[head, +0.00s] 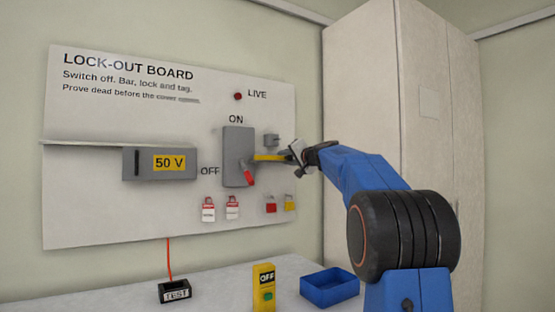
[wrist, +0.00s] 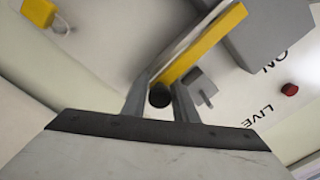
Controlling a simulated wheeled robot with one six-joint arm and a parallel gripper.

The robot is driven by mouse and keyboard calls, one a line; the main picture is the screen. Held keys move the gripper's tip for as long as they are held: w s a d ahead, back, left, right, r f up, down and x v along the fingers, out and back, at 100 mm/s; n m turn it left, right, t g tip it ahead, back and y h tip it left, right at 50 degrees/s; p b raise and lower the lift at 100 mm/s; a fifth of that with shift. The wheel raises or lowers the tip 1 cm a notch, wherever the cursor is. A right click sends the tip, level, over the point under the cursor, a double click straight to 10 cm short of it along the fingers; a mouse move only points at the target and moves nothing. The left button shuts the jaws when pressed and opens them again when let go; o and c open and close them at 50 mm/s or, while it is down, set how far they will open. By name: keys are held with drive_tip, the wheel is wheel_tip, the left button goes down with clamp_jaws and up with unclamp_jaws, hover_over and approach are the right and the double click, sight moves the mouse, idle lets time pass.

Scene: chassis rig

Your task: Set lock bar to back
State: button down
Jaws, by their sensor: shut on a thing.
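The lock bar (head: 268,158) is a yellow bar lying about level across the right side of the grey switch box (head: 236,150). In the wrist view it is a long yellow strip (wrist: 205,43) with a dark round knob (wrist: 160,95) at its near end. My gripper (head: 297,154) is at the bar's right end. In the wrist view its two fingers (wrist: 160,98) are on either side of the knob, shut on the bar's end. The switch's red-tipped handle (head: 250,178) points down, below the bar. The fingers partly hide the bar's end.
A small grey bracket (head: 271,140) sits just above the bar. Padlocks (head: 232,207) and red and yellow tags (head: 271,206) hang below. A grey 50 V box (head: 160,163) is left. A tall cabinet (head: 370,120) stands right. A blue tray (head: 330,288) is on the bench.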

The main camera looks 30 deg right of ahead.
drive_tip(key=shift+d+f, duration=0.15)
drive_tip(key=c, duration=1.5)
unclamp_jaws()
drive_tip(key=shift+d, duration=0.15)
drive_tip(key=shift+c, duration=0.2)
drive_tip(key=s, duration=1.7)
drive_tip(key=shift+s+d, duration=0.2)
drive_tip(key=shift+d, duration=0.05)
